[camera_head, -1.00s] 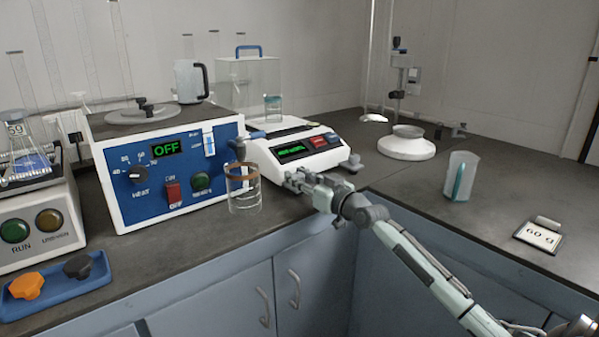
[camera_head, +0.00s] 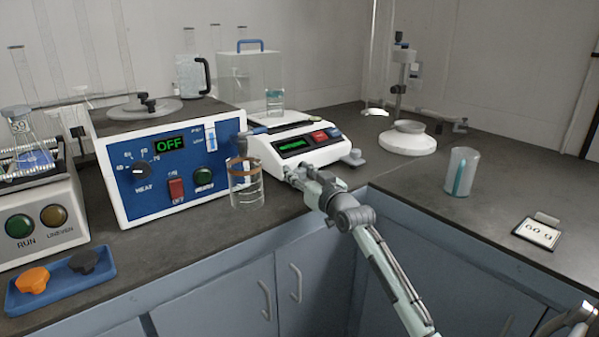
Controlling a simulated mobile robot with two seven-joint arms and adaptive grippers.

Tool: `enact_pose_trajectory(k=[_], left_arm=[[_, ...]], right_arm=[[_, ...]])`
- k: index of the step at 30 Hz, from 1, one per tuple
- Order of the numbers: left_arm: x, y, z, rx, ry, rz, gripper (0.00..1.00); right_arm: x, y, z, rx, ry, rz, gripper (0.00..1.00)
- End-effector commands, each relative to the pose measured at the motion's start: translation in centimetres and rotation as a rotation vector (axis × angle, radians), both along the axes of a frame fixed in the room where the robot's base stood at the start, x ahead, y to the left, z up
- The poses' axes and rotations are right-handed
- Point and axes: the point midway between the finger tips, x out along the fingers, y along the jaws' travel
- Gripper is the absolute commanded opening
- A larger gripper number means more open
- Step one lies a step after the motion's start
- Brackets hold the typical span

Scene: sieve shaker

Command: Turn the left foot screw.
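The white balance (camera_head: 325,152) stands at the back corner of the bench, with a green-lit display and a red button on its front. A grey foot screw (camera_head: 355,158) sticks out at its right front corner. The left foot screw is not visible; my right gripper (camera_head: 291,174) covers the balance's left front corner. The gripper's fingertips are at that corner, low by the bench top. The fingers are too small and overlapped to show whether they are open or shut, or touching the screw.
A glass beaker with a brown band (camera_head: 245,190) stands just left of the gripper, before the blue-fronted heater bath (camera_head: 150,205). A blue tray (camera_head: 62,288) with knobs lies at left.

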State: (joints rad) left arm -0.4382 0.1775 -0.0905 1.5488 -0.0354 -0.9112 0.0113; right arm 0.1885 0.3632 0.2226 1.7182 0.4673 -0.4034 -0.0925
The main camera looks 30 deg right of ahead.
Motion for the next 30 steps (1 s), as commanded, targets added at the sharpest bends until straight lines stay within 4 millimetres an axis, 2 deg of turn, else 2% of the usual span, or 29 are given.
enact_pose_trajectory(k=[6, 10, 21, 25, 30], left_arm=[[0.0, 0.0, 0.0, 0.0, -0.001, 0.0, 0.0], [0.0, 0.0, 0.0, 0.0, -0.001, -0.001, 0.0], [0.0, 0.0, 0.0, 0.0, -0.001, 0.0, 0.0], [0.0, 0.0, 0.0, 0.0, 0.0, 0.0, 0.0], [0.0, 0.0, 0.0, 0.0, 0.0, 0.0, 0.0]], right_arm=[[-0.1, -0.1, -0.1, -0.001, 0.002, -0.001, 0.37], [-1.2, 0.0, -0.2, -0.002, 0.003, -0.001, 0.37], [-8.7, 0.9, -0.2, -0.002, 0.003, -0.001, 0.37], [-10.6, 1.2, -0.2, -0.002, 0.002, -0.001, 0.37], [-11.8, 1.3, -0.1, -0.001, 0.002, 0.0, 0.37]])
